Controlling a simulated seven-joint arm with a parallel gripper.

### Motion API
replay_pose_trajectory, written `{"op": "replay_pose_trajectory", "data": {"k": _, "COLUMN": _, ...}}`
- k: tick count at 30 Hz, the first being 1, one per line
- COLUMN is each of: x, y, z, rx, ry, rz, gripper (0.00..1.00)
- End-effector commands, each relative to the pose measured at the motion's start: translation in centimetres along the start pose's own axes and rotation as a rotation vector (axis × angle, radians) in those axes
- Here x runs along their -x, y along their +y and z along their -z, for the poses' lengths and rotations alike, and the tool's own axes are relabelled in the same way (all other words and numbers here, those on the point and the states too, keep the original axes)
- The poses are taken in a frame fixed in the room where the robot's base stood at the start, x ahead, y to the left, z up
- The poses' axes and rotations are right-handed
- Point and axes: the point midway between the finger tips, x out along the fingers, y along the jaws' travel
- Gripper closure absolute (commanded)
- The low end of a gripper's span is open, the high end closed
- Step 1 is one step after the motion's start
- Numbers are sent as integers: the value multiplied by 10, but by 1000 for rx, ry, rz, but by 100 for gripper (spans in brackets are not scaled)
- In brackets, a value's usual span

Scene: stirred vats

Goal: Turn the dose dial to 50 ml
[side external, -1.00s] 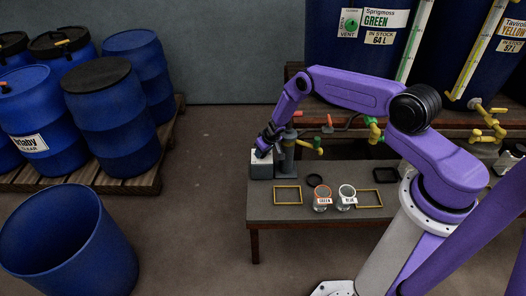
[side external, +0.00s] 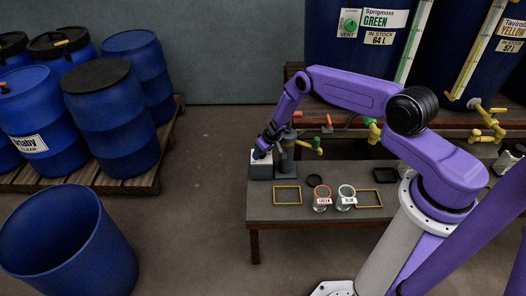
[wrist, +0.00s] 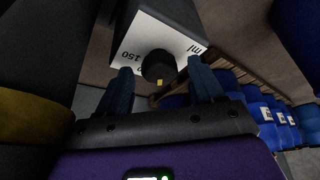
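The dose dial (wrist: 158,64) is a black round knob on the white face of a grey box. In the wrist view a yellow mark shows on the knob's lower edge, and "150" and "ml" are printed beside it; other numbers are hidden or out of view. The box (side external: 262,170) stands at the left end of the bench in the side view. My gripper (wrist: 160,72) is open, with one finger on each side of the knob and a gap showing on both sides. In the side view my gripper (side external: 263,148) is at the box top.
A grey dispensing post (side external: 285,158) stands right beside the box. Two labelled jars, the orange-rimmed jar (side external: 322,197) and the white-rimmed jar (side external: 346,196), stand on the bench (side external: 300,212) with yellow frames. Blue barrels (side external: 112,120) are at left.

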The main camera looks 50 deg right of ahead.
Motion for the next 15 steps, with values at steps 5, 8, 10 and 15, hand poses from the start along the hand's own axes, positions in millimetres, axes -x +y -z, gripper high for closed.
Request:
{"op": "replay_pose_trajectory", "data": {"k": 5, "x": 0, "y": 0, "z": 0, "rx": -3, "ry": -1, "rz": -1, "gripper": 33}}
{"op": "replay_pose_trajectory", "data": {"k": 8, "x": 0, "y": 0, "z": 0, "rx": -15, "ry": -1, "rz": -5, "gripper": 33}}
{"op": "replay_pose_trajectory", "data": {"k": 10, "x": 0, "y": -1, "z": 0, "rx": -29, "ry": -1, "rz": -11, "gripper": 33}}
{"op": "replay_pose_trajectory", "data": {"k": 15, "x": 0, "y": -1, "z": 0, "rx": -79, "ry": -1, "rz": -32, "gripper": 33}}
